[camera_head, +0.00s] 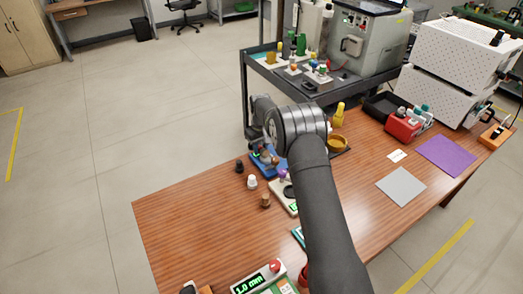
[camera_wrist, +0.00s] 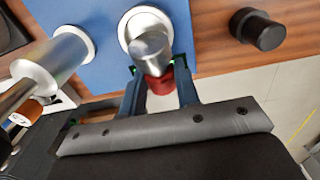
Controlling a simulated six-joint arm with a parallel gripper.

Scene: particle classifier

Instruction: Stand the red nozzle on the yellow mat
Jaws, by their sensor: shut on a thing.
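In the wrist view my gripper (camera_wrist: 160,88) is shut on the red nozzle (camera_wrist: 158,83), with one finger on each side. A silver metal cylinder (camera_wrist: 150,46) covers part of the nozzle in this view; I cannot tell whether they touch. It stands in a white ring on a blue base (camera_wrist: 97,73). In the head view the fingers and the nozzle are hidden behind my arm, near the blue base (camera_head: 262,165). I see no yellow mat; a purple mat (camera_head: 449,156) and a grey mat (camera_head: 401,186) lie on the right.
A second silver cylinder (camera_wrist: 52,58) stands on the blue base. A black knob-like piece (camera_wrist: 258,29) is on the wooden table (camera_head: 185,215). A white piece (camera_head: 252,183) and a brown piece (camera_head: 265,200) stand near the base. The table's left part is clear.

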